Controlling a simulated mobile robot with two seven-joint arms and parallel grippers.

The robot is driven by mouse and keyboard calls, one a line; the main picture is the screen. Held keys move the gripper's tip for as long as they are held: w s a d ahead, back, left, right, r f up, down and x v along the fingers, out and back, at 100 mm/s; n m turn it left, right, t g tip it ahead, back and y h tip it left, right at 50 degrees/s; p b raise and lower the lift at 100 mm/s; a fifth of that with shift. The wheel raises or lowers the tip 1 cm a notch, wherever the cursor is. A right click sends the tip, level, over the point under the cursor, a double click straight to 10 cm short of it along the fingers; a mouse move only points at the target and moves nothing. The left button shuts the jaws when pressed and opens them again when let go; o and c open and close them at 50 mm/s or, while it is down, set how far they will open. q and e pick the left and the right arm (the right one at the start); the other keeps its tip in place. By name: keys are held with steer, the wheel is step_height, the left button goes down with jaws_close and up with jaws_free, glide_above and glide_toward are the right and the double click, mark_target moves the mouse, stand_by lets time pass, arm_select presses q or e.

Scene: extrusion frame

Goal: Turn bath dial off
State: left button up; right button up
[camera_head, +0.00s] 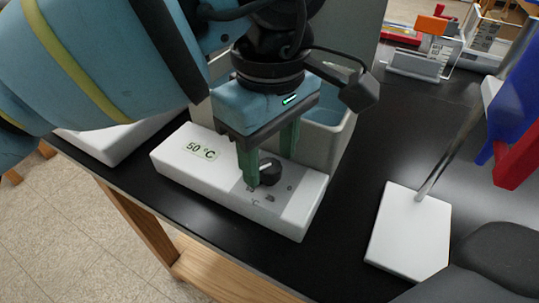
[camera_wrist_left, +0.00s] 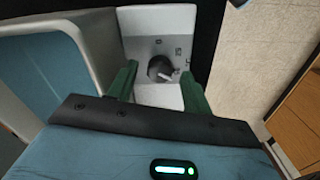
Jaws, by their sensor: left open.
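The white bath unit (camera_head: 185,169) sits near the table's front edge, with a display (camera_head: 201,148) reading 50 °C. Its round black dial (camera_head: 270,171) is on the grey front panel; it also shows in the left wrist view (camera_wrist_left: 160,68). The dial's white pointer mark points to the lower right in that view, away from the 0 mark at the top. My left gripper (camera_head: 269,165) is open, pointing down with its green fingers on either side of the dial. In the left wrist view, its fingers (camera_wrist_left: 158,86) show gaps to the dial.
The grey bath basin (camera_head: 330,135) rises directly behind the panel. A stand with a white base (camera_head: 410,232) and metal rod is to the right, with blue and red parts (camera_head: 512,135) above. Black tabletop is clear between the bath and stand.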

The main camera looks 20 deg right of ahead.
arm_select(q)
steer(key=shift+f, duration=0.55)
steer(key=c, duration=1)
